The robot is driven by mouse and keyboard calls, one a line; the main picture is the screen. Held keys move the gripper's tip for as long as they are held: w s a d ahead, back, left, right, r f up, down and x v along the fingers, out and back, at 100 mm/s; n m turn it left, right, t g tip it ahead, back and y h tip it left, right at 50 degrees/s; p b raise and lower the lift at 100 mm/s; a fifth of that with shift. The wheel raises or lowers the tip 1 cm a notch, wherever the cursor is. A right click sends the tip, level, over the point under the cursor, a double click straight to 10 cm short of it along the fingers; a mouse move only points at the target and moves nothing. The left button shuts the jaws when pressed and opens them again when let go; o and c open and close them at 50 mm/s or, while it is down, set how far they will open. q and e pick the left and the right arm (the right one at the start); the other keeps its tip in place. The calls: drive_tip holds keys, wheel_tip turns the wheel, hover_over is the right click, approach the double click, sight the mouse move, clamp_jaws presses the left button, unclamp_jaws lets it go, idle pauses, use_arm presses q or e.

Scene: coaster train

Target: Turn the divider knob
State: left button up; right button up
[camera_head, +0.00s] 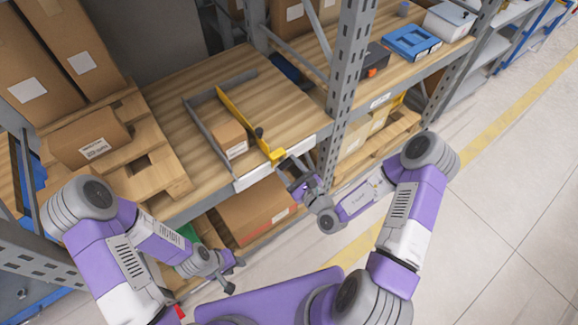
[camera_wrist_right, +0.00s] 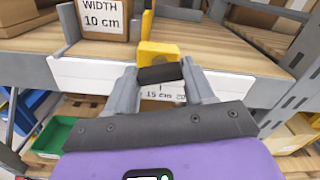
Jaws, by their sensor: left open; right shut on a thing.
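The yellow divider (camera_head: 238,112) lies along the wooden shelf and ends in a yellow block (camera_head: 277,156) at the shelf's front edge. The block also shows in the right wrist view (camera_wrist_right: 158,51). There, a black knob (camera_wrist_right: 160,74) sits in front of the block. My right gripper (camera_head: 288,170) is at this front end, with its fingers on both sides of the knob, shut on it. The knob looks slightly tilted. A small dark round part (camera_head: 259,131) stands on the divider. My left gripper (camera_head: 230,277) is open, low in front of the shelf, away from the divider.
A cardboard box (camera_head: 229,138) stands between the divider and a grey side rail (camera_head: 205,125). Its label reads "WIDTH 10 cm" in the wrist view. A grey upright post (camera_head: 347,80) stands right of my right gripper. A pallet with boxes is left.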

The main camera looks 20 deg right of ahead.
drive_tip(key=m+p, duration=0.4)
drive_tip(key=p, duration=0.1)
drive_tip(key=shift+r+m, duration=0.2)
drive_tip(key=shift+m, duration=0.1)
drive_tip(key=m+p, duration=0.6)
drive_tip(key=m, duration=0.4)
drive_tip(key=shift+f+p, duration=0.15)
drive_tip(key=shift+p, duration=0.15)
drive_tip(key=m, duration=0.2)
drive_tip(key=shift+m+p, duration=0.3)
drive_tip(key=shift+p, duration=0.1)
drive_tip(key=shift+m+p, duration=0.35)
drive_tip(key=shift+m, duration=1.15)
drive_tip(key=o, duration=1)
drive_tip(key=shift+o, duration=0.2)
